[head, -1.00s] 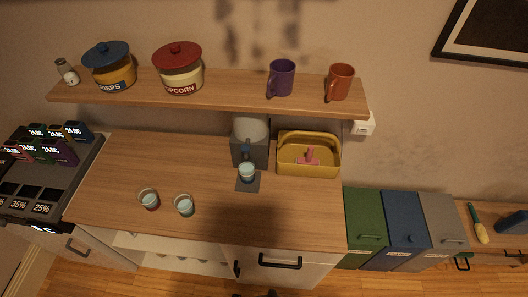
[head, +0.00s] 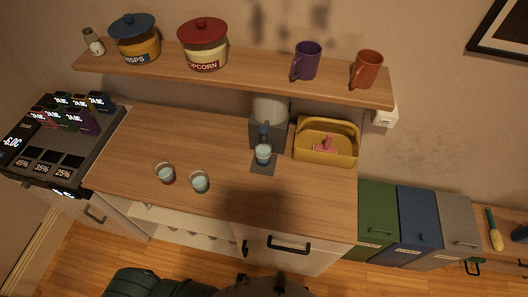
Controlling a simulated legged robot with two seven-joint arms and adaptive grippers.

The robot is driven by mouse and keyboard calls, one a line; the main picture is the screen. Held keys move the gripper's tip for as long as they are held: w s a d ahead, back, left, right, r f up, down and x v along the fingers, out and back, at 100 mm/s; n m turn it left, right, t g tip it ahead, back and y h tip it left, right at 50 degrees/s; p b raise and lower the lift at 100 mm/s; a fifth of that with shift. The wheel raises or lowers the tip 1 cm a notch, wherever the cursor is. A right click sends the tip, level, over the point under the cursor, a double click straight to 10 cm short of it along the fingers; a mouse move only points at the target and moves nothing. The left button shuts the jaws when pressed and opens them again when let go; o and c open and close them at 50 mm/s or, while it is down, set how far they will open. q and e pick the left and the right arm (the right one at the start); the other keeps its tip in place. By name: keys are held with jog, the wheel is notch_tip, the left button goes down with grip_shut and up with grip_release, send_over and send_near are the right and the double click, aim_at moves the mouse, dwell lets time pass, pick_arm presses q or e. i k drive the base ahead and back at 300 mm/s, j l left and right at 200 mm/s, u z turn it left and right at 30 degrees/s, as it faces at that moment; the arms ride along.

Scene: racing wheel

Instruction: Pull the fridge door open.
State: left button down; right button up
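Under the wooden counter is a white front with a horizontal black handle (head: 288,247). It looks shut, and I cannot tell for sure whether it is the fridge door (head: 310,262). A small upright black handle (head: 245,248) sits just left of it. Neither gripper can be made out. Dark shapes at the bottom edge, below the white front, are cut off, and I cannot tell what they are. Nothing is seen touching the handles.
The counter (head: 220,210) holds two glasses (head: 200,182), a dispenser with a cup (head: 263,153) and a yellow basket (head: 325,155). Green, blue and grey bins (head: 418,240) stand right. A dark green padded object (head: 150,284) is low left; some wooden floor shows.

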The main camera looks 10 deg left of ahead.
aim_at(95, 213)
jog(key=u, duration=2.5)
